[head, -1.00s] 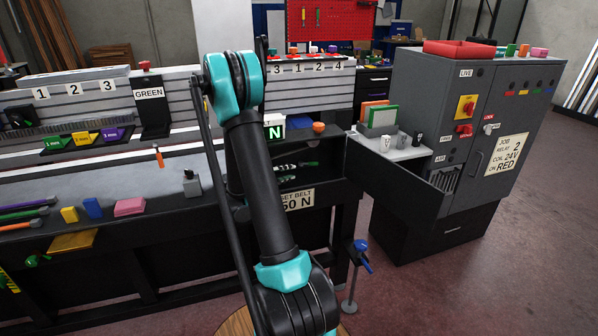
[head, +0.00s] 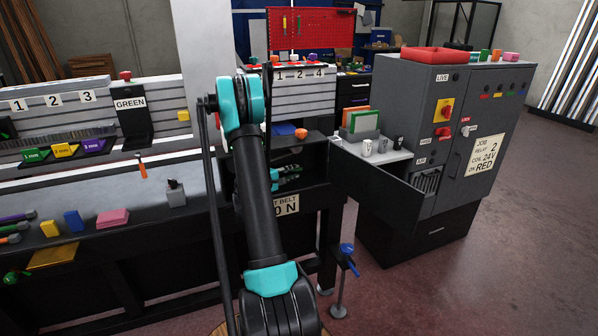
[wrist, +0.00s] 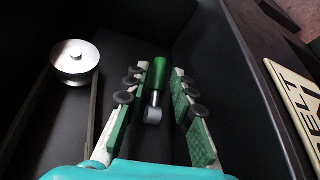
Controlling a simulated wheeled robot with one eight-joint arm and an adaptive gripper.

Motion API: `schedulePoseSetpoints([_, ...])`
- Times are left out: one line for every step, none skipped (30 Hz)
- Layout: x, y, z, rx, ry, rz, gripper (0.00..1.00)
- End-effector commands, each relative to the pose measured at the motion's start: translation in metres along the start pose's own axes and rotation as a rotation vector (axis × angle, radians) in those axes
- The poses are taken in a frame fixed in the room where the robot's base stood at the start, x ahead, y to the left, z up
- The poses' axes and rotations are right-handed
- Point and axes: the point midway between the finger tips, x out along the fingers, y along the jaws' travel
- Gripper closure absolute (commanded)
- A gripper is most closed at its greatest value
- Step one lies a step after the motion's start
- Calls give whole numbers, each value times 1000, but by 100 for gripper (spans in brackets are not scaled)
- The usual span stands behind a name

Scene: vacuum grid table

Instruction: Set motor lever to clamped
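The motor lever (wrist: 158,78) shows in the wrist view with a green handle, a metal shaft and a round grey end toward me. It sits inside a dark bay. My gripper (wrist: 159,72) has its two green-padded fingers apart, one on each side of the lever, with visible gaps to the handle. I see no firm contact. In the head view my gripper (head: 287,178) reaches into the open bay of the bench, and the lever cannot be made out there. A silver pulley (wrist: 75,58) with a dark belt stands left of the fingers in the wrist view.
The dark bay wall runs close at the right in the wrist view. A belt label (head: 287,204) is on the bench front below the bay. A grey cabinet (head: 405,130) with an open door (head: 372,190) stands to the right. A blue-handled clamp (head: 347,250) is near the bench leg.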

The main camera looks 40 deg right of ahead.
Motion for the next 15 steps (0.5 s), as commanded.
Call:
schedulePoseSetpoints([9, 0, 1, 0, -3, -1, 75])
schedulePoseSetpoints([14, 0, 2, 0, -3, -1, 75])
schedulePoseSetpoints([19, 0, 1, 0, -2, -1, 75])
schedulePoseSetpoints([23, 0, 1, 0, -2, -1, 75])
schedulePoseSetpoints([26, 0, 1, 0, -2, -1, 75])
schedulePoseSetpoints([30, 0, 0, 0, -2, -1, 75])
schedulePoseSetpoints([32, 0, 0, 0, -2, -1, 75])
schedulePoseSetpoints([35, 0, 0, 0, -1, -1, 75])
schedulePoseSetpoints([37, 0, 0, 0, -1, -1, 75])
schedulePoseSetpoints([38, 0, 0, 0, 0, -1, 75])
schedulePoseSetpoints([39, 0, 0, 0, 0, -1, 75])
schedulePoseSetpoints([40, 0, 0, 0, 0, -1, 75])
schedulePoseSetpoints([40, 0, 0, 0, 0, -1, 75])
schedulePoseSetpoints([40, 0, 0, 0, 0, -1, 75])
schedulePoseSetpoints([40, 0, 0, 0, 0, -1, 75])
